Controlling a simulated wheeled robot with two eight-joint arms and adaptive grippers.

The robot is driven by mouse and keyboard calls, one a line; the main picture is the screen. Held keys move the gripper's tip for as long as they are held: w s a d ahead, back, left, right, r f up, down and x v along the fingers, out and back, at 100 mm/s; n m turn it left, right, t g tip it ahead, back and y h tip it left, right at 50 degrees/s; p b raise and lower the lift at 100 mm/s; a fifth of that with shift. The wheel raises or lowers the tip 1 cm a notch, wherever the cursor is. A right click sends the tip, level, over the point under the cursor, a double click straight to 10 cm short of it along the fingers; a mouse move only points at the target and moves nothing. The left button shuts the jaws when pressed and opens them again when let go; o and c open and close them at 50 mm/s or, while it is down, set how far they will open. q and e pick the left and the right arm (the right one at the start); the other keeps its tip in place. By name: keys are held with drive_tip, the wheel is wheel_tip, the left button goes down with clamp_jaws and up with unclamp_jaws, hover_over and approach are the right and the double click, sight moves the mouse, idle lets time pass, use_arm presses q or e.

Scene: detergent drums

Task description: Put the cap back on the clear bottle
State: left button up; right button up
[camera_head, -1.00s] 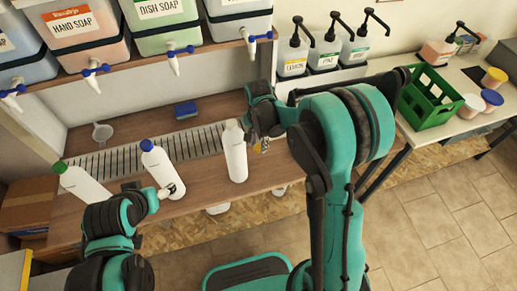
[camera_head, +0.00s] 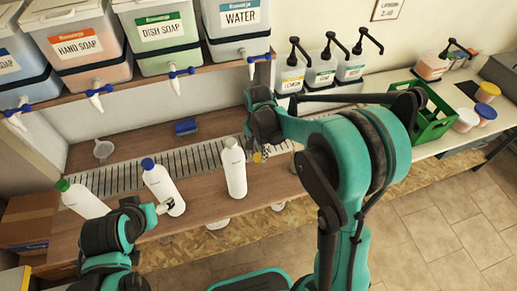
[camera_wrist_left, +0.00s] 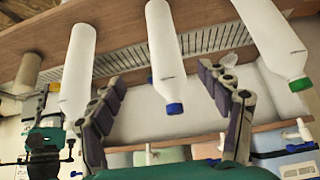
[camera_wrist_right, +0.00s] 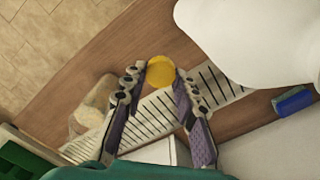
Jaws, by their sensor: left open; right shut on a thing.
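The open-topped bottle (camera_head: 235,170) stands upright on the wooden counter in the head view and looks white; no cap shows on it. My right gripper (camera_head: 260,155) is just to its right, near neck height, shut on a yellow cap (camera_wrist_right: 161,71). The cap sits between the fingertips in the right wrist view, with the large white bottle body (camera_wrist_right: 255,40) beside it, apart. My left gripper (camera_head: 166,205) is open at the blue-capped bottle (camera_head: 162,185). In the left wrist view that bottle (camera_wrist_left: 162,50) shows between the spread fingers; contact cannot be told.
A green-capped bottle (camera_head: 84,200) stands at the left. A slotted drain strip (camera_head: 125,175), a funnel (camera_head: 103,150) and a blue sponge (camera_head: 186,126) lie behind. Dispenser drums with taps hang above. Pump bottles and a green crate (camera_head: 430,122) are at the right.

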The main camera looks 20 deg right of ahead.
drive_tip(key=s+d+f+n, duration=0.2)
drive_tip(key=s+f+n, duration=0.2)
drive_tip(key=n, duration=0.5)
drive_tip(key=shift+s+d, duration=0.2)
drive_tip(key=shift+s, duration=0.3)
